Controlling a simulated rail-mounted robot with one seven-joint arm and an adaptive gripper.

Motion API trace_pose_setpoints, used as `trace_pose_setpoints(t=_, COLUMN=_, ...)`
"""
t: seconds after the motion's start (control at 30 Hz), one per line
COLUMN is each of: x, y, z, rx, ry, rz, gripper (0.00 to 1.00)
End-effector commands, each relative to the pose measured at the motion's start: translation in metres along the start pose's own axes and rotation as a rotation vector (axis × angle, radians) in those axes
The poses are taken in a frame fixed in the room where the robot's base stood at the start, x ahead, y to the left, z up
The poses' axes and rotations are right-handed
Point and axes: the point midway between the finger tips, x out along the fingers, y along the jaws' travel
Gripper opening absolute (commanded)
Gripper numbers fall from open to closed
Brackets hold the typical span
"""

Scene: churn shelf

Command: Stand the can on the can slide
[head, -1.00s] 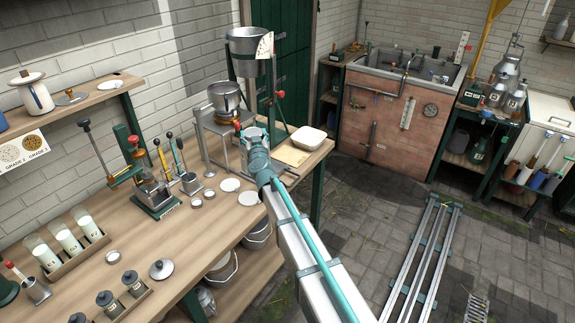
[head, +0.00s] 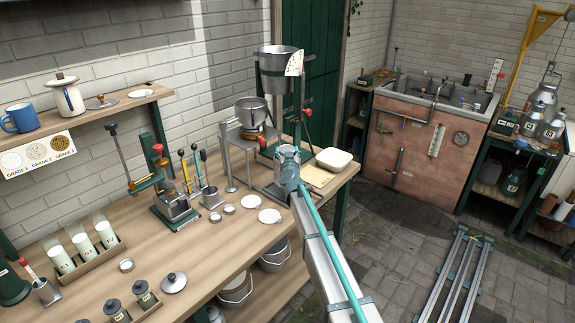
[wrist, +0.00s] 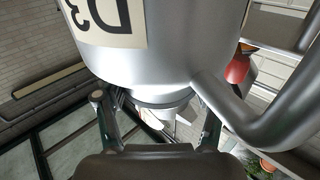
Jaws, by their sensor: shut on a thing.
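In the wrist view a shiny metal can (wrist: 165,50) with a D3 label (wrist: 110,20) and a bent side handle (wrist: 280,120) fills the upper picture, very close. Its narrower end lies between the fingers of my gripper (wrist: 160,124), which is shut on it; the exact contact is partly hidden. In the head view my gripper (head: 288,160) is over the far end of the workbench, in front of the stand with the bucket; the can cannot be made out there. I cannot tell for sure which thing is the can slide.
A bucket (head: 278,72) on a tall stand and a metal pot (head: 251,113) are behind my gripper. A white tub (head: 334,159) is to its right. Bench tools (head: 172,205) stand left. Metal rails (head: 458,275) lie on the floor; several labelled cans (head: 530,122) stand far right.

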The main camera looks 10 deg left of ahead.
Motion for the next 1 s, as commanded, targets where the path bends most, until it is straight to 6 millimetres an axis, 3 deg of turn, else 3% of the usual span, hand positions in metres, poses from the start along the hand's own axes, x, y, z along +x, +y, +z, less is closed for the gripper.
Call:
trace_pose_setpoints(t=0.27, x=0.016, y=0.002, z=0.018, rx=-0.001, ry=0.001, rz=0.001, gripper=0.00)
trace_pose_setpoints(t=0.47, x=0.013, y=0.002, z=0.043, rx=-0.001, ry=0.001, rz=0.002, gripper=0.00)
trace_pose_setpoints(t=0.9, x=0.012, y=0.002, z=0.048, rx=0.000, ry=0.002, rz=0.001, gripper=0.00)
trace_pose_setpoints(t=0.93, x=0.012, y=0.002, z=0.049, rx=0.000, ry=0.001, rz=0.001, gripper=0.71)
trace_pose_setpoints(t=1.0, x=0.012, y=0.002, z=0.048, rx=0.000, ry=0.001, rz=0.000, gripper=0.83)
